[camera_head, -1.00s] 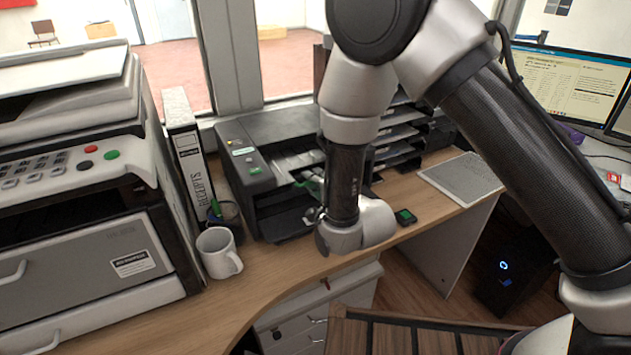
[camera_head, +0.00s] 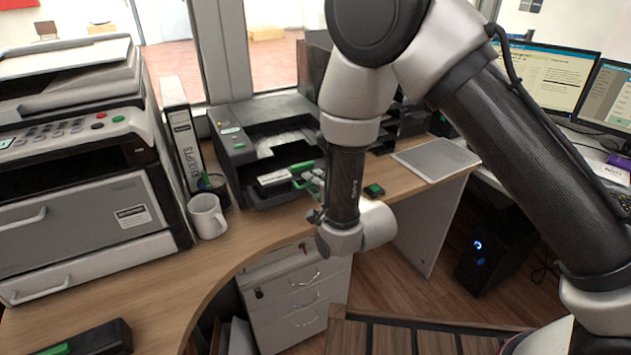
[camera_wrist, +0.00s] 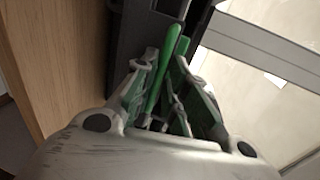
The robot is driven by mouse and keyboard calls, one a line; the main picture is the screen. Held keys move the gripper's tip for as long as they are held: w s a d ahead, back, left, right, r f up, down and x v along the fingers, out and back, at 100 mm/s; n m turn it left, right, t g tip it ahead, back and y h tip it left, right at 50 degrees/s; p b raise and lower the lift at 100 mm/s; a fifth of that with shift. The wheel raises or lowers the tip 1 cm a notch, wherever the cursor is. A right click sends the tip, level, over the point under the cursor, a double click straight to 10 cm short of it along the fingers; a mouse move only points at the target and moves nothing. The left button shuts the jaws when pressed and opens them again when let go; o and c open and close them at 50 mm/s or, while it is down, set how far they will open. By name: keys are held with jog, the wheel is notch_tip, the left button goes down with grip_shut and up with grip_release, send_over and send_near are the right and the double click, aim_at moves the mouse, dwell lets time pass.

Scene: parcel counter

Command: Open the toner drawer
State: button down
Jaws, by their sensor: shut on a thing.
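The dark printer (camera_head: 226,137) stands on the wooden counter, left of my arm in the head view. Its toner drawer (camera_head: 262,197) sticks out at the front, and pale and green parts show inside it. My gripper (camera_head: 316,187) is at the drawer's right front, partly hidden behind my wrist. In the wrist view my gripper (camera_wrist: 163,78) is shut on a green handle (camera_wrist: 172,45), which runs between the two fingers beside the dark printer body (camera_wrist: 140,40). How firmly the fingertips meet the handle is hard to tell.
A white mug (camera_head: 207,216) and a receipts binder (camera_head: 184,140) stand close left of the printer. A small dark device (camera_head: 374,190) and a grey pad (camera_head: 436,160) lie to the right. A large copier (camera_head: 85,200) fills the left. Drawers (camera_head: 296,297) stand below the counter.

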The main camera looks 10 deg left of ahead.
jog(key=shift+s+d+f, duration=0.2)
jog(key=shift+s+f, duration=0.1)
jog(key=shift+f, duration=0.15)
jog(key=c, duration=1.6)
grip_release()
jog(key=shift+w, duration=0.1)
jog(key=shift+a, duration=0.1)
jog(key=shift+w+r, duration=0.1)
jog(key=shift+r, duration=0.05)
jog(key=v, duration=0.7)
jog(key=shift+s, duration=0.2)
jog(key=shift+r, duration=0.15)
